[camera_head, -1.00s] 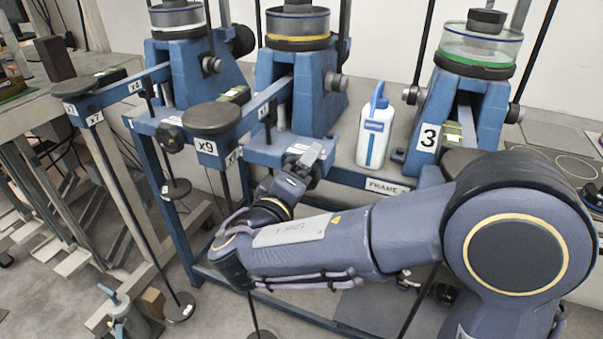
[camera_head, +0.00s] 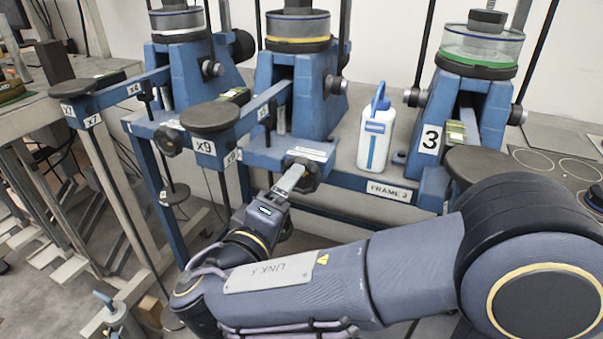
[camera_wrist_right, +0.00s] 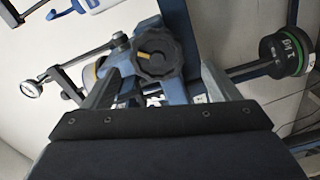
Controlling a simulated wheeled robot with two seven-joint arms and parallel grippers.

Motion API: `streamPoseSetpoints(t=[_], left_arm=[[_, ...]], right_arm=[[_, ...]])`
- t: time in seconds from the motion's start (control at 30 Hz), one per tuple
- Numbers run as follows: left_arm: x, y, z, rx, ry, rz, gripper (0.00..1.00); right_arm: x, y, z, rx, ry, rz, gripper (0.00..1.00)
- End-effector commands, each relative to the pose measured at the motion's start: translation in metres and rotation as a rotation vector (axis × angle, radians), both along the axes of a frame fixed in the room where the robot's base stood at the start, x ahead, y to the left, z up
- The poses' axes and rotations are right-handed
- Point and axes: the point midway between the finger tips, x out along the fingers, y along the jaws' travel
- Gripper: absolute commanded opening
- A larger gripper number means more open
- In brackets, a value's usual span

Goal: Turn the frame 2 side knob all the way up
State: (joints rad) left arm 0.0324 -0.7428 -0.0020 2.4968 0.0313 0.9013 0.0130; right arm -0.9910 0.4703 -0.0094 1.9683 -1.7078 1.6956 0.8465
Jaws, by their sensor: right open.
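Frame 2 is the middle blue stand (camera_head: 318,75) with the yellow-ringed vessel on top. A dark lobed knob (camera_head: 309,174) sits low on its front side, beside the blue beam. In the right wrist view this knob (camera_wrist_right: 157,52) is black with a yellow mark pointing up and left. My right gripper (camera_head: 291,180) is at the knob, coming from below. In the wrist view its open fingers (camera_wrist_right: 160,80) stand on either side of the knob; I cannot tell whether they touch it. My left gripper is not in view.
A white and blue bottle (camera_head: 375,135) stands right of frame 2. Frame 3 (camera_head: 435,125) is further right and another blue stand (camera_head: 190,75) is on the left. A x9 lever end (camera_head: 209,116) juts out left of the gripper. A black weight (camera_wrist_right: 285,52) hangs at right in the wrist view.

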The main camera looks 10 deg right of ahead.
Motion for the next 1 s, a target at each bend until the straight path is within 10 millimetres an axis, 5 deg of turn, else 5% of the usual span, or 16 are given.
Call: streamPoseSetpoints(t=[0.1,0.33,1.0], left_arm=[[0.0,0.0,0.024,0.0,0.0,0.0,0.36],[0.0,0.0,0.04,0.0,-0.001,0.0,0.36],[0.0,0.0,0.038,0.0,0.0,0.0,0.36]], right_arm=[[-0.013,0.013,0.008,-0.246,0.161,0.013,0.82],[-0.028,0.019,0.005,-0.579,0.382,0.004,0.82],[0.041,-0.03,0.002,-0.596,0.397,-0.001,0.82]])
